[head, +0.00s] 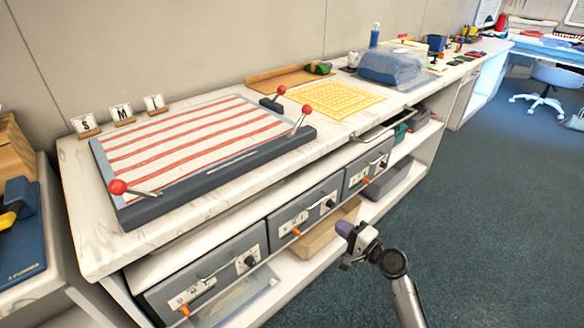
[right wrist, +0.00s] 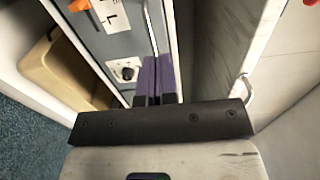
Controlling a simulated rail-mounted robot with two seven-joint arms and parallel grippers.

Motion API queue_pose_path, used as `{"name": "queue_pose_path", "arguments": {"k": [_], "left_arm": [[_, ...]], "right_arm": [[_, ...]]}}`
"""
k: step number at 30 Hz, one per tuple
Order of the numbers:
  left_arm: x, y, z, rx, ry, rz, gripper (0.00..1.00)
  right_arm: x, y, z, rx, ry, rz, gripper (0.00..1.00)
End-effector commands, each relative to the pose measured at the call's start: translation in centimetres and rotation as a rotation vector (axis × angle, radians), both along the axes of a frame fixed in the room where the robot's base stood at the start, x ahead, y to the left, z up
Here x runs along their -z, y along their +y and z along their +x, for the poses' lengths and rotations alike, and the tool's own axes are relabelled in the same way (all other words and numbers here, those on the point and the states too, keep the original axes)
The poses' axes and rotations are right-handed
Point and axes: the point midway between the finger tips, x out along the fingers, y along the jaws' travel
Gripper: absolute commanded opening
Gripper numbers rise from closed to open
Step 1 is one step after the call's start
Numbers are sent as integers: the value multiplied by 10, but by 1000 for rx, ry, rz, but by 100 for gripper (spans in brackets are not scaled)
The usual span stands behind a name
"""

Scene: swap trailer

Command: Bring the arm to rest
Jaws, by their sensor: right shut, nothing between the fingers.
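My right gripper (head: 345,231) is in front of the bench's lower shelf, below the worktop's front edge. Its purple fingers are together and empty. They also show shut in the right wrist view (right wrist: 157,78), with a grey drawer front (right wrist: 128,45) beyond them. The arm comes up from the bottom right of the head view. My left gripper is not in view.
A white marbled bench (head: 90,225) carries a striped board (head: 185,140) with red-knobbed levers and a yellow patterned mat (head: 335,98). Grey drawers (head: 300,215) with orange tabs sit below. A tan bin (head: 318,236) is on the lower shelf. Blue floor (head: 480,210) at right is clear.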

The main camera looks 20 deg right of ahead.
Motion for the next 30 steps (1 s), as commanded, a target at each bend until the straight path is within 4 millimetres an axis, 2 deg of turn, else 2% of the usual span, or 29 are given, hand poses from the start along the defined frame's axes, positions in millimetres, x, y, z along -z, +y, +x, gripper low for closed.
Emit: {"name": "queue_pose_path", "arguments": {"k": [5,8,10,12,19,23,26,27,30], "left_arm": [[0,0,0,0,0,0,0],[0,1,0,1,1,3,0],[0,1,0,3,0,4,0],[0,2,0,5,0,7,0],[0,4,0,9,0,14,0],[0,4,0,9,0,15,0],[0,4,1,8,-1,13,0],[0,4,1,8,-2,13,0],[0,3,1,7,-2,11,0]], "right_arm": [[0,0,-1,-2,-12,-32,0],[8,9,-5,-69,-6,-137,0],[21,16,-11,-134,21,-287,0],[23,22,-19,-200,31,-489,0],[-3,38,-57,-336,64,-1135,0],[-3,45,-99,-366,144,-1421,0],[9,53,-149,-381,236,-1582,0],[16,56,-171,-385,272,-1623,0],[31,68,-222,-401,326,-1682,0]]}}
